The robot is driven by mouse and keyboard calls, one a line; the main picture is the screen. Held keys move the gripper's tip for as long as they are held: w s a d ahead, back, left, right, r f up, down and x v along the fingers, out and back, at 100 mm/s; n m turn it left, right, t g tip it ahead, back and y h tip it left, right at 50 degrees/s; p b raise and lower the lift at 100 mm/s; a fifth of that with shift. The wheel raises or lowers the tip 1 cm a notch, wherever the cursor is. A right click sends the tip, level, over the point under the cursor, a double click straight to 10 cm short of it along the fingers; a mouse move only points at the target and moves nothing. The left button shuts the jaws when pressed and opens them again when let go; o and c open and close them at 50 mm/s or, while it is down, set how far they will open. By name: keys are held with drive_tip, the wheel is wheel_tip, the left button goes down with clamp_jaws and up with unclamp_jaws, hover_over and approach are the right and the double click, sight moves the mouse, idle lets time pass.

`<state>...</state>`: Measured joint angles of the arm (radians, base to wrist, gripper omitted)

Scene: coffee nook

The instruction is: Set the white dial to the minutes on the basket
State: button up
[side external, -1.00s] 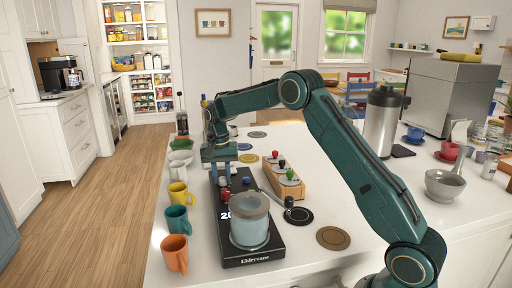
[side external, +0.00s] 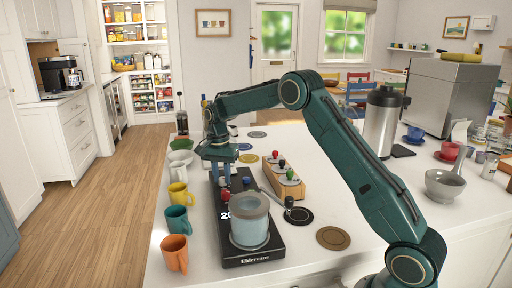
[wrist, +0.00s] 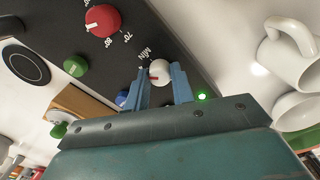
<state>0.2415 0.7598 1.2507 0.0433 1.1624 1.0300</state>
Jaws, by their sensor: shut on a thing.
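My gripper (wrist: 163,85) is shut on the white dial (wrist: 160,72) on the black appliance (wrist: 145,25), with one blue finger on each side. The dial has a small reddish mark and sits beside the printed "MIN". The number it points to is hidden or too small to read. In the side view, my gripper (side external: 221,183) reaches down to the far end of the black appliance (side external: 262,261), and the dial is hidden there. A yellowish basket (side external: 123,67) may sit on the pantry shelf; I can read no minutes on it.
A red knob (wrist: 102,19) with temperature marks and a green knob (wrist: 75,66) are close by. A blue knob (wrist: 122,98) is partly hidden by a finger. A glass vessel (side external: 249,221) stands on the appliance's near end. Mugs (side external: 174,254) line its left, a wooden rack (side external: 291,190) its right.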

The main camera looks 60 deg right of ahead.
sight(221, 178)
drive_tip(key=o, duration=1)
drive_tip(key=shift+r, duration=0.2)
wheel_tip(221, 178, up, 12)
drive_tip(key=shift+w+f, duration=0.15)
drive_tip(key=shift+w, duration=0.05)
drive_tip(key=shift+a, duration=0.1)
